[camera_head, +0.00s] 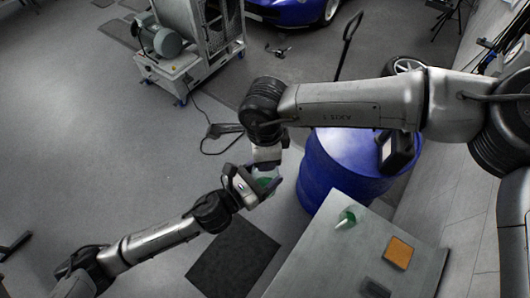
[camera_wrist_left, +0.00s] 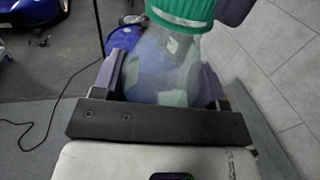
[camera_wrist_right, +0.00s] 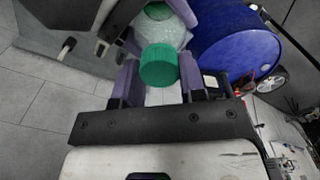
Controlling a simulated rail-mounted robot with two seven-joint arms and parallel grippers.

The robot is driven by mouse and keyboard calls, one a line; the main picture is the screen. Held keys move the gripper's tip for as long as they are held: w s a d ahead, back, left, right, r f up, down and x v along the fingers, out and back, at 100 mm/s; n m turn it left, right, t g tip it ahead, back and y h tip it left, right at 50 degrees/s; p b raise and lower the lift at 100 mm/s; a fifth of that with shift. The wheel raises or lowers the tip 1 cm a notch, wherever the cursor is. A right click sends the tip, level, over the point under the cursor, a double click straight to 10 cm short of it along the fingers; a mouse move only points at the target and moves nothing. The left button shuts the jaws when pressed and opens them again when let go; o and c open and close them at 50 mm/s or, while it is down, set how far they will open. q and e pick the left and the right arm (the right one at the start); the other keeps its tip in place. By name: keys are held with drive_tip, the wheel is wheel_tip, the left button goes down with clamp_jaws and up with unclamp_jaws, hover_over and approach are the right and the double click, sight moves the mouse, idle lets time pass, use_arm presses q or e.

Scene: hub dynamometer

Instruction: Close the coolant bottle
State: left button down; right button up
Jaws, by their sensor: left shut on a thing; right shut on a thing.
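The coolant bottle (camera_wrist_left: 165,70) is clear, and my left gripper (camera_head: 250,188) is shut around its body, in the air beside the table. The green cap (camera_wrist_right: 158,65) sits between the purple fingers of my right gripper (camera_wrist_right: 160,78), which is shut on it. In the left wrist view the cap (camera_wrist_left: 183,10) is at the bottle's top, over the neck. I cannot tell how tightly it is seated. In the head view the bottle (camera_head: 265,182) is small and mostly hidden by both grippers.
A table (camera_head: 325,255) at lower right holds a small green-and-white bottle (camera_head: 346,217), an orange pad (camera_head: 398,252) and a dark item (camera_head: 375,288). A blue drum (camera_head: 335,170) stands behind it. A dark mat (camera_head: 233,262) lies on the floor. Open floor extends left.

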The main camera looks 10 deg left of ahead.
drive_tip(key=m, duration=0.9)
drive_tip(key=shift+m, duration=0.3)
drive_tip(key=m, duration=0.3)
drive_tip(key=shift+m, duration=0.4)
drive_tip(key=m, duration=0.3)
drive_tip(key=shift+f+m, duration=0.1)
drive_tip(key=shift+m, duration=0.3)
drive_tip(key=o, duration=1.1)
wheel_tip(320, 180, up, 12)
